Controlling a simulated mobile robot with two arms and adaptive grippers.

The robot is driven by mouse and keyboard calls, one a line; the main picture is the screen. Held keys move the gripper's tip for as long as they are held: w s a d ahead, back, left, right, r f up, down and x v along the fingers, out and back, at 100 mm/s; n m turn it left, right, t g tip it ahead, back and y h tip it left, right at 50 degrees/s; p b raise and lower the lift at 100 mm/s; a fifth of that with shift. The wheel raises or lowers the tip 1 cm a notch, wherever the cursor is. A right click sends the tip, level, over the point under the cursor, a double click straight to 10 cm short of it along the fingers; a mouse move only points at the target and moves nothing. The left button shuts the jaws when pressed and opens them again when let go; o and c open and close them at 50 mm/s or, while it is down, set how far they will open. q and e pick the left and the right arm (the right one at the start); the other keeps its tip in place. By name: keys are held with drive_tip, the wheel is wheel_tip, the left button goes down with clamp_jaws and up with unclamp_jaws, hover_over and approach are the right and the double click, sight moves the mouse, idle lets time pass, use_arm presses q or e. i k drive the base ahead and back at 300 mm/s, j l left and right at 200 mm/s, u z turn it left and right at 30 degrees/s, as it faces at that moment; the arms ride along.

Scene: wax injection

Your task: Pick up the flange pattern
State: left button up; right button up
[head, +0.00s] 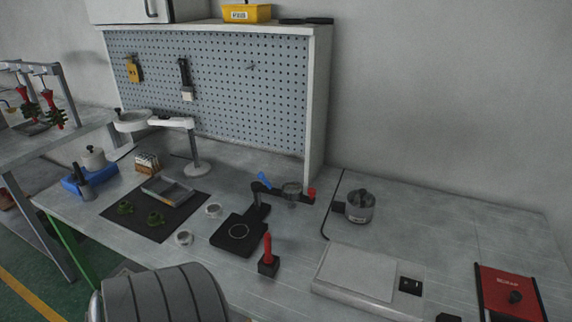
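Two small green wax pieces lie on a dark mat (143,235) at the left of the workbench. One green piece (125,208) is nearer the mat's left edge. The other green piece (156,219) lies to its right and a little nearer to me. They are small in this view, and I cannot tell for sure which one is the flange pattern. Neither of my grippers shows in the head view.
A grey tray (168,191) lies on the mat behind the green pieces. A magnifier lamp (199,169), a black stand (238,236), a red stick in a block (268,250), a metal pot (360,207) and a white flat device (365,280) stand around. The back right is clear.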

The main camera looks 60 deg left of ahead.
sight(155, 219)
drive_tip(key=u, duration=2.8)
